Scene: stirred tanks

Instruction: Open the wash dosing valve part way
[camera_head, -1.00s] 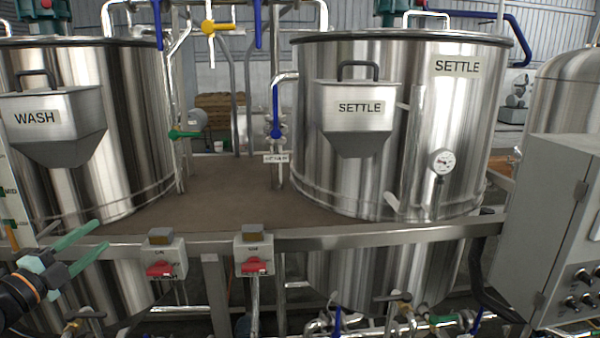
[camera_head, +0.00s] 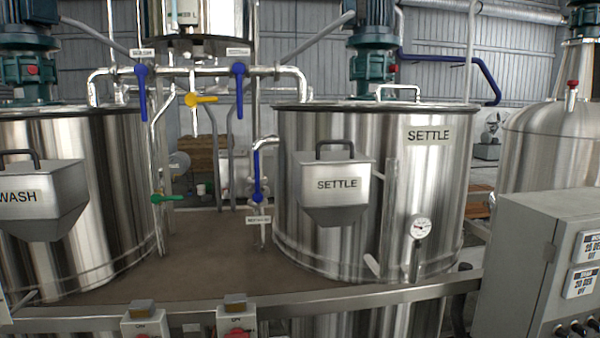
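The wash tank (camera_head: 110,160) is a steel vessel at the left, with a hopper marked WASH (camera_head: 45,205) on its front. Above and between the tanks, a left blue lever (camera_head: 141,92) hangs straight down from a horizontal pipe. A small label above it is too blurred to read surely. A right blue lever (camera_head: 239,92) hangs down likewise, and a yellow lever (camera_head: 201,99) lies roughly level between them. Which lever is the wash dosing valve I cannot tell for certain. Neither of my grippers is in view.
The settle tank (camera_head: 440,185) stands at the right of centre. A green lever (camera_head: 168,198) and a lower blue lever (camera_head: 257,177) sit on pipes between the tanks. A steel rail (camera_head: 380,298) crosses in front, and a grey control cabinet (camera_head: 520,260) stands at right.

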